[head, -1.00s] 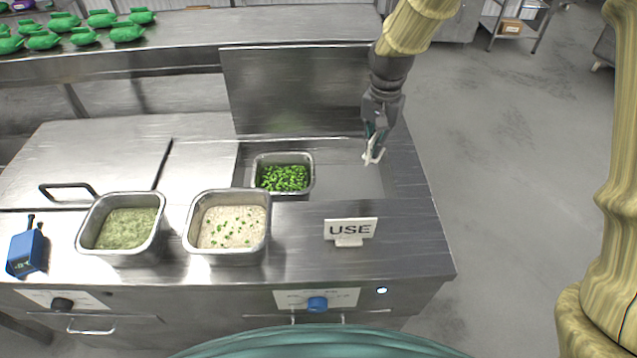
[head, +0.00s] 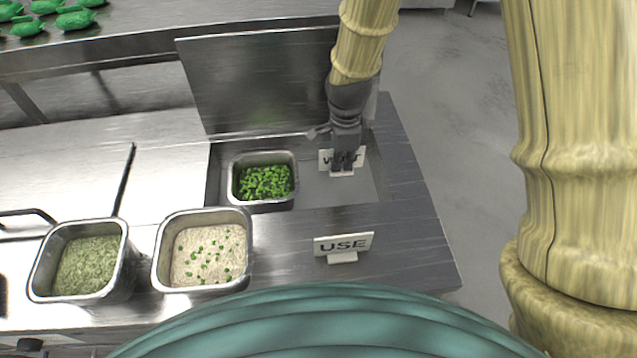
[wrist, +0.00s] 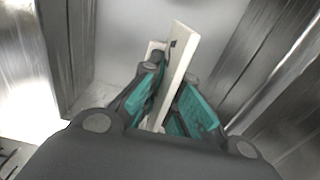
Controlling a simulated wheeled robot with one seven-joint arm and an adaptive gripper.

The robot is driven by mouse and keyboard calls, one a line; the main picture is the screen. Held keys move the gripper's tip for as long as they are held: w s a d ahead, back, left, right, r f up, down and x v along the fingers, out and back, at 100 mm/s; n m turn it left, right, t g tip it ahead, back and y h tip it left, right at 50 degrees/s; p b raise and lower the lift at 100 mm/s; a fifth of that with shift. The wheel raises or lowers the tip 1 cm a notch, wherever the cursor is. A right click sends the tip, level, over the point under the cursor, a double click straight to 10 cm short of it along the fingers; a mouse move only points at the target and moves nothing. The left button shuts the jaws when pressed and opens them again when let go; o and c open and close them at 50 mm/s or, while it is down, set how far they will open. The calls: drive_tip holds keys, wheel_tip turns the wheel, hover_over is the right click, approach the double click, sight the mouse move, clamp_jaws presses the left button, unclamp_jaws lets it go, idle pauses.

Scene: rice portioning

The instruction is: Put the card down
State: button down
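A white card lettered partly like "WAIT" (head: 326,159) is upright, facing the head camera, over the right part of the recessed well (head: 310,192). My gripper (head: 343,162) reaches down onto its middle and hides the middle letters. In the wrist view the pale card (wrist: 181,58) runs between the teal pads of my gripper (wrist: 172,88), which appears shut on it. I cannot tell whether its foot touches the well floor. A second white card reading "USE" (head: 343,244) stands on the front strip of the counter.
A metal pan of green vegetables (head: 264,183) sits left of the held card. Pans of pale rice (head: 203,287) and green-tinged food (head: 82,296) stand at the front left. A raised metal panel (head: 258,80) stands behind.

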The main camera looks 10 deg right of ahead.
sight(342, 168)
wheel_tip(342, 168, down, 4)
drive_tip(key=shift+d+r, duration=0.15)
drive_tip(key=shift+r, duration=0.1)
drive_tip(key=shift+f+p, duration=0.75)
drive_tip(key=shift+f, duration=1.9)
drive_tip(key=shift+f, duration=0.15)
drive_tip(key=c, duration=1.6)
unclamp_jaws()
drive_tip(key=shift+c, duration=0.2)
drive_tip(key=shift+r+b, duration=1.15)
drive_tip(key=shift+r, duration=5)
